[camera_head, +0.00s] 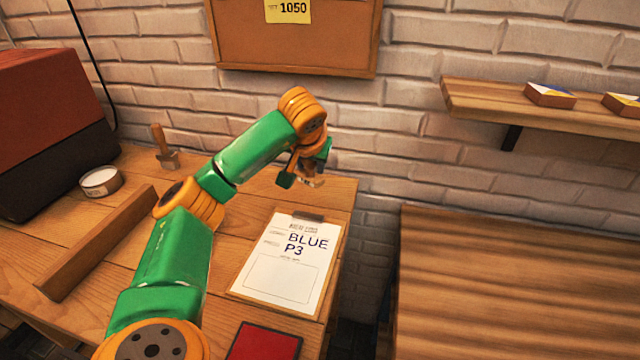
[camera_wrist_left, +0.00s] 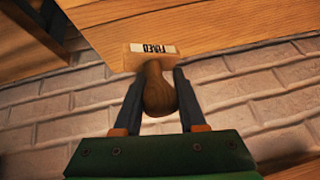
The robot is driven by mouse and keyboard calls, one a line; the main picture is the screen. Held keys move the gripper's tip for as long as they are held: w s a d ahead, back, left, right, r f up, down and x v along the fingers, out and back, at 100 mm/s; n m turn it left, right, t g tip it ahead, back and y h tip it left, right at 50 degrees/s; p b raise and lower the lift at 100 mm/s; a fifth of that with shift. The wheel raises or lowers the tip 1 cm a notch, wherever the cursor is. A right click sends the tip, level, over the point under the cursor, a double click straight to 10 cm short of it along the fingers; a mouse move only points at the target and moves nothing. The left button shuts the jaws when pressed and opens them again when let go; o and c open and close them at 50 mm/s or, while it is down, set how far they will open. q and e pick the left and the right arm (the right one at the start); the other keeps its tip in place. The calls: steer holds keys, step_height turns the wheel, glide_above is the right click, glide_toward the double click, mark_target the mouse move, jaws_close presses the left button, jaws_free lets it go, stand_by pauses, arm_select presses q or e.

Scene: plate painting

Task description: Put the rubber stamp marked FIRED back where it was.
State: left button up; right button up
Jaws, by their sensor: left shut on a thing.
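The rubber stamp marked FIRED (camera_wrist_left: 152,50) has a pale wooden block and a rounded brown handle (camera_wrist_left: 158,92). My left gripper (camera_wrist_left: 160,84) is shut on its handle, with one dark finger on each side, in the left wrist view. In the head view my left gripper (camera_head: 306,172) is over the far right part of the wooden table (camera_head: 225,190), near the brick wall. The stamp is mostly hidden there by the gripper. I cannot tell whether its block touches the table. My right gripper is not in view.
A clipboard sheet reading BLUE P3 (camera_head: 285,268) and a red pad (camera_head: 265,343) lie near the right edge. A wooden-handled tool (camera_head: 163,146), a round tin (camera_head: 101,181) and a long wooden bar (camera_head: 97,243) are left. A shelf (camera_head: 520,106) holds small boxes.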

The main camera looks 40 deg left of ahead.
mark_target(317, 182)
arm_select(q)
steer(key=w+f, duration=0.3)
steer(key=f, duration=0.1)
steer(key=shift+a, duration=0.35)
step_height(317, 182, down, 3)
steer(key=shift+w+a+r, duration=0.1)
steer(key=shift+w, duration=0.05)
steer(key=shift+f, duration=0.3)
steer(key=o, duration=1)
steer(key=shift+f, duration=0.1)
steer(key=shift+o, duration=0.2)
steer(key=shift+r, duration=0.45)
steer(key=v, duration=1.1)
steer(key=shift+s+r, duration=0.15)
steer(key=shift+s, duration=0.1)
